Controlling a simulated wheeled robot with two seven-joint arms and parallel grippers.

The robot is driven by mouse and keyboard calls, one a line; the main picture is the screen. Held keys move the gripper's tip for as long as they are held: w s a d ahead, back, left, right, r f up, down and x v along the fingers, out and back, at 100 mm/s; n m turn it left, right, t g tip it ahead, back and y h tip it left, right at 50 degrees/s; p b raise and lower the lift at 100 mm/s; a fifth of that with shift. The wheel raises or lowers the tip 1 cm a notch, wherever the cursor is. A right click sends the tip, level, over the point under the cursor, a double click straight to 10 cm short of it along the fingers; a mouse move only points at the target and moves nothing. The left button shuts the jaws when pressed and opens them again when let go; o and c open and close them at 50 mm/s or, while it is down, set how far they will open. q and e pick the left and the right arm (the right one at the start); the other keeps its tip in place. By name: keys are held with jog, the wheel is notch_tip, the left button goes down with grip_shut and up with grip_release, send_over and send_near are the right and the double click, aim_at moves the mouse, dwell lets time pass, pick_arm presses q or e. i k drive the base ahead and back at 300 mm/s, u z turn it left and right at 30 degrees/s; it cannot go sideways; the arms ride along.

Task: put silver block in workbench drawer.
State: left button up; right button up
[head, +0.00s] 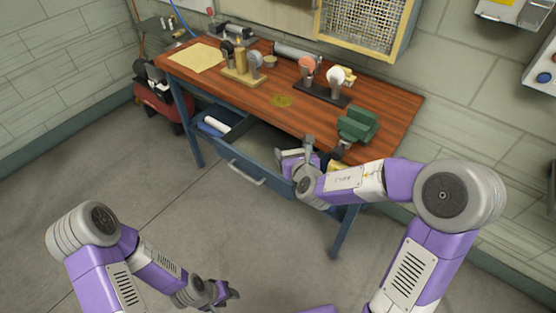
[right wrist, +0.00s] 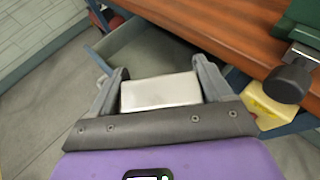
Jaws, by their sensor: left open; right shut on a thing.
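The silver block (right wrist: 160,93) is between the fingers of my right gripper (right wrist: 160,88) in the right wrist view, and the gripper is shut on it. In the head view my right gripper (head: 296,148) is at the workbench's front edge, over the right part of the open drawer; the block is not clearly visible there. The workbench drawer (head: 262,177) is pulled out, with its handle facing front. The drawer's rim also shows behind the block in the right wrist view (right wrist: 124,36). My left gripper (head: 230,292) is open and empty, low over the floor, away from the bench.
The wooden workbench top (head: 215,85) carries a green vise (head: 358,126) near the right front and several tools on stands. A yellow object (right wrist: 262,104) is right of my right gripper. The floor in front is clear.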

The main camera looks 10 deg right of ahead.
aim_at(258, 147)
jog(key=u, duration=1.35)
jog(key=i, duration=1.2)
jog(key=z, duration=1.95)
